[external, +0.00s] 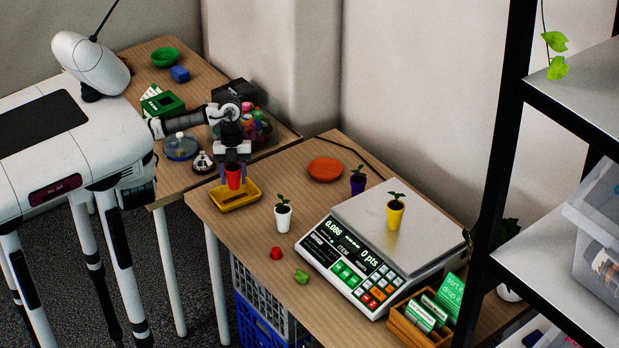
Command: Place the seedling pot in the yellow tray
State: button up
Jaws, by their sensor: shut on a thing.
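My gripper (232,164) points down and is shut on a red pot (234,178). The red pot is upright, over or in the yellow tray (246,201); I cannot tell whether its bottom touches the tray floor. Any seedling in the red pot is hidden by my gripper. The yellow tray sits at the left corner of the near table. Other seedling pots stand apart from it: a white one (283,218) on the table, a purple one (358,184) farther back, and a yellow one (395,216) on the scale.
The scale (361,225) fills the table's middle right, with a wooden card box (416,325) in front. An orange dish (325,170), a red piece (276,253) and a green piece (301,277) lie on the table. A black shelf rack (500,180) stands at right.

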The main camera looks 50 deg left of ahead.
aim_at(234, 189)
jog(key=shift+f, duration=1.9)
jog(key=shift+f, duration=0.2)
jog(key=o, duration=1)
jog(key=shift+r, duration=0.1)
jog(key=b+v, duration=0.1)
jog(key=v, duration=1.1)
jog(key=shift+r, duration=0.15)
